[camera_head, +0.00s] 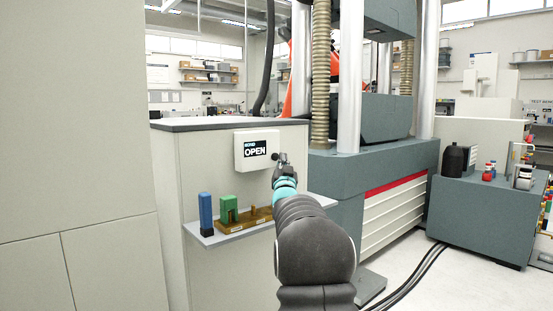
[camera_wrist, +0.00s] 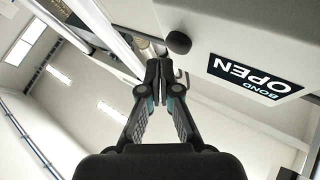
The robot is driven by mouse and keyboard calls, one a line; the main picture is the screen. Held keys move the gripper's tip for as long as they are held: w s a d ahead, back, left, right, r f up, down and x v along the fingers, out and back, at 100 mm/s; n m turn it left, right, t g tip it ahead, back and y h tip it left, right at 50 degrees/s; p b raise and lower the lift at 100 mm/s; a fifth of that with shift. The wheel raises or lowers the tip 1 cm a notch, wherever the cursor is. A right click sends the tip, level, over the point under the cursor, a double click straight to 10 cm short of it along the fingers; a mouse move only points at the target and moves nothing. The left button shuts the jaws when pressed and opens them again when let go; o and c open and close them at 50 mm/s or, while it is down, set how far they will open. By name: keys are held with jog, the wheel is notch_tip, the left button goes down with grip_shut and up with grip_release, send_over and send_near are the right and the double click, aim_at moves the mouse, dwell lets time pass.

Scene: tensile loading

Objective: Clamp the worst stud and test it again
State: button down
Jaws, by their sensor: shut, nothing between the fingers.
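My gripper (camera_head: 282,160) is shut and empty, raised beside the white box with the "BOND OPEN" display (camera_head: 256,150). In the wrist view its fingertips (camera_wrist: 161,72) meet just below a dark round knob (camera_wrist: 179,42); I cannot tell whether they touch it. The display also shows in the wrist view (camera_wrist: 254,76), tilted. On the small shelf below stand a blue block (camera_head: 205,214), a green arch-shaped block (camera_head: 229,209) and a wooden holder (camera_head: 236,225) with small upright pegs. The tensile machine (camera_head: 372,165) stands behind to the right. I cannot make out which stud is the worst.
A grey bench (camera_head: 480,219) at right holds a black bottle (camera_head: 453,161) and small coloured items. Black cables (camera_head: 415,275) cross the otherwise open floor at right.

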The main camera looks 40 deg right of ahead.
jog(key=shift+w, duration=0.1)
dwell(0.6)
jog(key=shift+w+r, duration=0.15)
jog(key=shift+w, duration=0.05)
